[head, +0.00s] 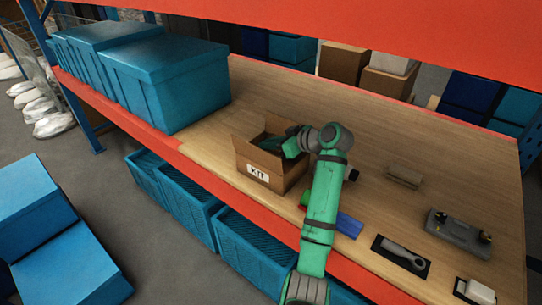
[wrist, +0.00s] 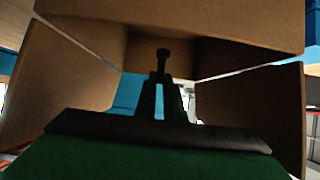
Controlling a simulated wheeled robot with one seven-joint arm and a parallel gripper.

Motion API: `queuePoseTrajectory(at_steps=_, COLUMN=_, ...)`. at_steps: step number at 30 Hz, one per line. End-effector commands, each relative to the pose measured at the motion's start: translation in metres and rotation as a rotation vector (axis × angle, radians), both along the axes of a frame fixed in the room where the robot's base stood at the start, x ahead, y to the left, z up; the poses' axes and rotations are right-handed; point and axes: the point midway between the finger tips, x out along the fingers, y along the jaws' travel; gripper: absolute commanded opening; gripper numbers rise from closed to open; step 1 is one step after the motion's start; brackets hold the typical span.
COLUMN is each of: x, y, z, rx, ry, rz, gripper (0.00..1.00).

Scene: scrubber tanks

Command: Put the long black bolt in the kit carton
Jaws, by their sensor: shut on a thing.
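The kit carton (head: 258,172) is an open brown box with a "KIT" label, standing on the wooden shelf in the head view. Its brown walls (wrist: 75,65) surround my gripper in the wrist view. My gripper (wrist: 161,85) is shut on the long black bolt (wrist: 162,60), whose head sticks up beyond the fingertips. I cannot tell how far the bolt is above the carton's floor.
Blue lidded bins (head: 165,75) stand left of the carton. To the right lie a blue object (head: 348,224), a grey tool on a black mat (head: 401,257), a tan block (head: 404,176) and a grey fixture (head: 458,233). An orange beam (head: 400,30) runs overhead. The shelf behind the carton is clear.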

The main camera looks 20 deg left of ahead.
Motion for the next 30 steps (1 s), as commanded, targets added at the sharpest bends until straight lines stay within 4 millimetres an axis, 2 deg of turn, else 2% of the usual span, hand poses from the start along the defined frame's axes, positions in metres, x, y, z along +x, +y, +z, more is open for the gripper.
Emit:
queuePoseTrajectory(at_steps=12, x=0.0, y=-0.001, z=-0.044, rx=0.0, ry=0.0, rz=-0.001, gripper=0.0)
queuePoseTrajectory(at_steps=23, x=0.0, y=-0.001, z=-0.047, rx=0.0, ry=-0.001, rz=-0.002, gripper=0.0)
queuePoseTrajectory(at_steps=24, x=0.0, y=-0.001, z=-0.047, rx=0.0, ry=-0.001, rz=-0.002, gripper=0.14)
queuePoseTrajectory(at_steps=26, x=0.0, y=-0.001, z=-0.047, rx=0.0, ry=-0.001, rz=-0.002, gripper=0.28)
queuePoseTrajectory(at_steps=30, x=0.0, y=-0.001, z=-0.047, rx=0.0, ry=-0.001, rz=-0.002, gripper=0.28)
